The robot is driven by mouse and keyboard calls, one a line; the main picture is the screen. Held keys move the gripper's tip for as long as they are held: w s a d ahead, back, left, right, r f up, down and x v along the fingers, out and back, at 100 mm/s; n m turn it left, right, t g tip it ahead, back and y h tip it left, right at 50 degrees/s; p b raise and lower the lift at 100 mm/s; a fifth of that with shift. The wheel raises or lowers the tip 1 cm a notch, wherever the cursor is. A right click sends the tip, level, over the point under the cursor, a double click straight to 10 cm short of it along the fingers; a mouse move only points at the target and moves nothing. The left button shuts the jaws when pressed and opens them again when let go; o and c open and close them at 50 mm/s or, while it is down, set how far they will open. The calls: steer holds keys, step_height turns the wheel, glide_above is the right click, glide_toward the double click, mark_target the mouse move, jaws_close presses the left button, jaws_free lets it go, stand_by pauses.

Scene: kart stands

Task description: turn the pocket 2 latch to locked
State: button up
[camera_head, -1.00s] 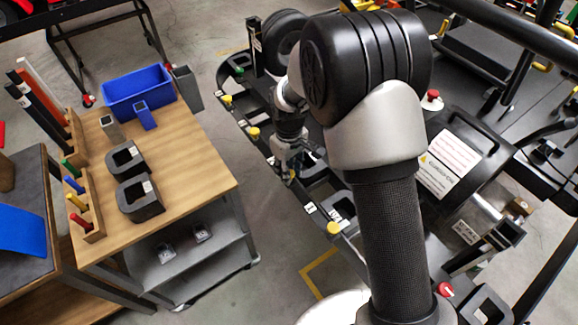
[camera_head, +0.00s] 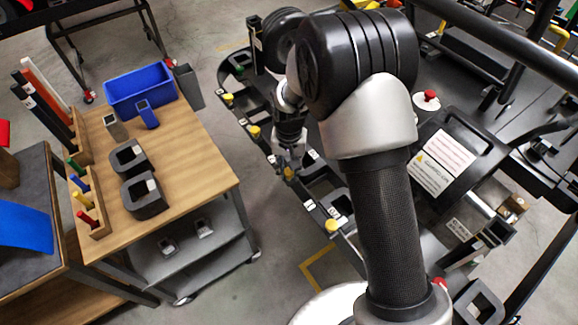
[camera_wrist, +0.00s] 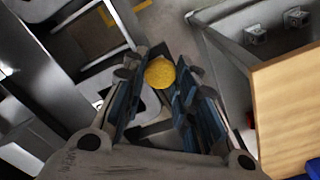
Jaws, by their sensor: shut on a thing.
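My gripper (camera_head: 289,170) reaches down to the near edge of the black kart frame (camera_head: 265,155). In the wrist view my gripper (camera_wrist: 160,100) has its two blue-padded fingers on either side of a round yellow latch knob (camera_wrist: 160,73), shut on it. The held knob (camera_head: 290,174) shows only in part under the fingers in the head view. Other yellow knobs stand along the same edge, two farther back (camera_head: 254,132) and one nearer (camera_head: 331,225). I cannot read which pocket number the held knob belongs to, nor see its locked mark.
A wooden-topped cart (camera_head: 190,175) with a blue bin (camera_head: 140,92) and black blocks (camera_head: 143,195) stands to the left. Bare floor lies between cart and kart. A red button (camera_head: 428,100) and a warning-labelled black cover (camera_head: 445,160) are right of my arm.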

mark_target(289, 171)
steer(key=shift+m, duration=0.5)
steer(key=o, duration=1.1)
step_height(289, 171, up, 12)
steer(key=shift+r, duration=0.1)
stand_by(0.5)
